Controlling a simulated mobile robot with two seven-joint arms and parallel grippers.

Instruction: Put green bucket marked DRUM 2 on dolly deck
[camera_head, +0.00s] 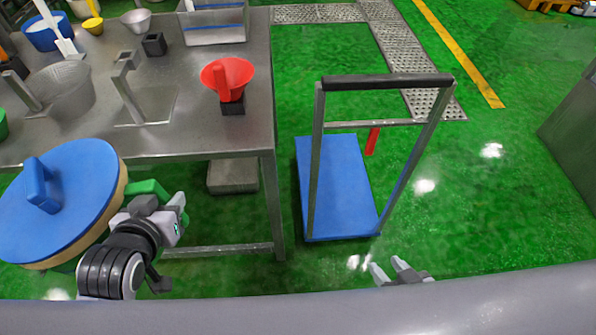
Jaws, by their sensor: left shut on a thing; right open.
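The dolly (340,185) stands on the green floor right of the steel table, with a flat blue deck, an upright metal frame and a black handle bar. Its deck is bare. My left gripper (170,208) is at the lower left, beside a round blue lid, shut on a green part (148,190) that shows behind its fingers. Most of any green bucket there is hidden, and I read no DRUM 2 marking. My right gripper (398,270) is at the bottom edge, open and empty, in front of the dolly.
The blue round lid (75,195) with a raised handle lies at the left. Floor right of the dolly is clear.

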